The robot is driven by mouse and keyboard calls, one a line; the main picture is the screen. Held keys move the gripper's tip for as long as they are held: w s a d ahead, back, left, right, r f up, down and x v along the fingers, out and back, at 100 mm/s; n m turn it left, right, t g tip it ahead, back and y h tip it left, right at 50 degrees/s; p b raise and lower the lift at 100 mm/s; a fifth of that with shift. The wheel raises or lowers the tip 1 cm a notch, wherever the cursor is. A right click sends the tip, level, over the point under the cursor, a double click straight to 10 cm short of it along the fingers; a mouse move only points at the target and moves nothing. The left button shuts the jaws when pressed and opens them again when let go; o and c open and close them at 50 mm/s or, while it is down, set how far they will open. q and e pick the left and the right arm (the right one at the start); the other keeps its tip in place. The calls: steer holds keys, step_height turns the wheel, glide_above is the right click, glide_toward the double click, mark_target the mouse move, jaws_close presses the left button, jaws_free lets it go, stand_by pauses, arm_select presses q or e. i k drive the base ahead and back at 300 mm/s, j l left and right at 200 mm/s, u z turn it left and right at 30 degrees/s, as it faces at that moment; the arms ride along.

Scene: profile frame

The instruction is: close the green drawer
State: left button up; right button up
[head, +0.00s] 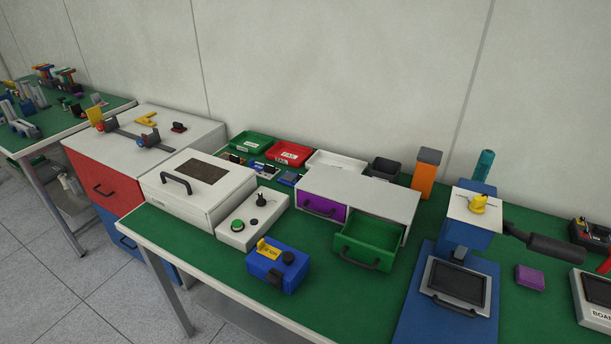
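The green drawer (369,245) is pulled out of the right half of a low white cabinet (360,190) on the green-topped table. Its open top shows an empty-looking inside, and a dark handle (358,263) is on its front. The purple drawer (321,207) beside it on the left sits flush in the cabinet. Neither of my grippers shows in the head view.
A blue box (278,267) stands in front of the cabinet, to the left of the green drawer. A blue press (455,270) stands close on the right. A white control box (252,217) is at left. Some bare green tabletop (345,310) lies before the drawer.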

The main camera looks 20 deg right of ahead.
mark_target(368, 241)
steer(key=z, duration=1.1)
